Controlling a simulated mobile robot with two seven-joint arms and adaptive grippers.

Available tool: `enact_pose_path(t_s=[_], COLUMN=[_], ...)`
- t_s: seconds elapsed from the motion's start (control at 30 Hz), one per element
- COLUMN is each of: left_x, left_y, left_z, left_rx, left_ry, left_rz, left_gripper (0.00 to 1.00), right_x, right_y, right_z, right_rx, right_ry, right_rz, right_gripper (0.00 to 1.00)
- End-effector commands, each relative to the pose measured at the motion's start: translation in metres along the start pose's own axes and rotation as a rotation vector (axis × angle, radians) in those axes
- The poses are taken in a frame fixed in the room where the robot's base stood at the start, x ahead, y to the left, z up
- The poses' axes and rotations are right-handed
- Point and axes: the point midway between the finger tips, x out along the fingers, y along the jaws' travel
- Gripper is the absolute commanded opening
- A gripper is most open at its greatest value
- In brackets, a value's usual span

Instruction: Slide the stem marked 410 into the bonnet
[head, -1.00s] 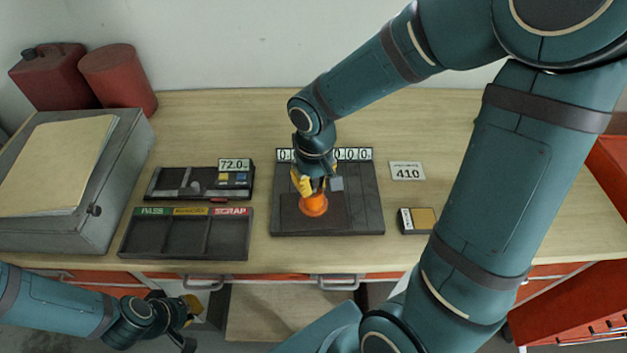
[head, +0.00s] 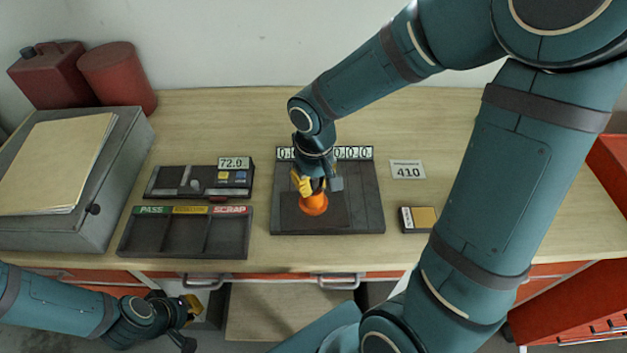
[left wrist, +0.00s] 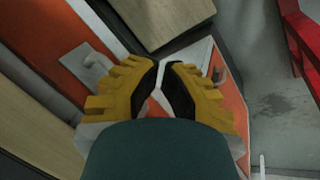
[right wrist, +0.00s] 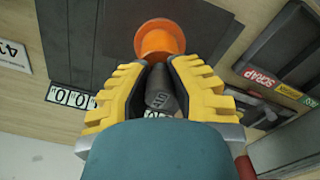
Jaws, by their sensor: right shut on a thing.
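The orange bonnet (head: 314,205) stands on the dark plate (head: 365,215) mid-bench, and its round flange shows in the right wrist view (right wrist: 160,37). My right gripper (head: 312,190) is directly above the bonnet. It is shut on a dark grey cylindrical stem (right wrist: 160,92), whose end face has light marking that I cannot read fully. The stem's far end is hidden between the fingers, so I cannot tell if it is inside the bonnet. A white card (head: 407,170) reads 410. My left gripper (left wrist: 161,64) is empty, its fingertips together, below the bench front.
A sorting tray (head: 185,252) with PASS and SCRAP labels and a gauge unit (head: 160,183) reading 72.0 lie left of the plate. A small black and tan box (head: 418,219) lies right. A grey case (head: 115,205) and red cans (head: 118,78) stand far left.

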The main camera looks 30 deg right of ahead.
Motion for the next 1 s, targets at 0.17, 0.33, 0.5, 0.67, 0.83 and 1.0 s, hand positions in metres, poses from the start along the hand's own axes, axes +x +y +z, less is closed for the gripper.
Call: enact_pose_path(t_s=[0.17,0.33,0.5,0.67,0.83,1.0], left_x=[0.0,0.0,0.0,0.0,0.0,0.0], left_y=[0.0,0.0,0.0,0.0,0.0,0.0], left_z=[0.0,0.0,0.0,0.0,0.0,0.0], left_rx=[0.0,0.0,0.0,0.0,0.0,0.0], left_ry=[0.0,0.0,0.0,0.0,0.0,0.0], left_rz=[0.0,0.0,0.0,0.0,0.0,0.0], left_gripper=[0.0,0.0,0.0,0.0,0.0,0.0], right_x=[0.0,0.0,0.0,-0.011,-0.041,-0.076], right_y=[0.0,0.0,0.0,0.0,0.0,0.0], right_z=[0.0,0.0,0.0,-0.001,-0.001,-0.001], right_rx=[0.0,0.0,0.0,0.001,0.001,0.0], right_ry=[0.001,0.001,0.0,0.003,0.008,0.007], right_rz=[0.0,0.0,0.0,0.0,0.0,0.0], right_gripper=[0.3,0.48,0.48,0.48,0.48,0.48])
